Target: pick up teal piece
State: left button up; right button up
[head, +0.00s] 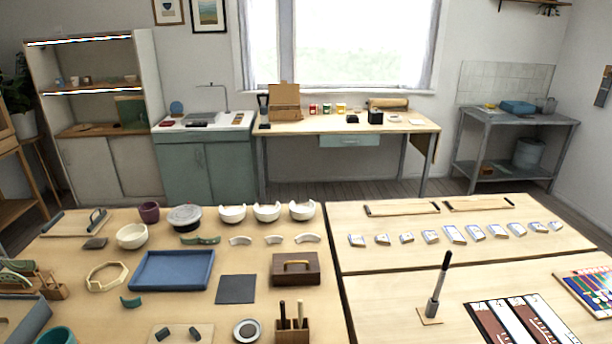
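A small curved teal piece (131,302) lies on the left table, in front of the blue tray (172,270) and apart from it. A longer dark green curved piece (200,240) lies behind the tray. Two small dark teal pieces (163,334) rest on a pale board at the front edge of the view. A teal bowl (56,337) is cut off at the bottom left. I cannot tell which of these the task means. Neither of my grippers is in view.
White bowls (267,212) line the back. Small bare gaps separate these.

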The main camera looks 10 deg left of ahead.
aim_at(136, 302)
jog(key=u, duration=1.6)
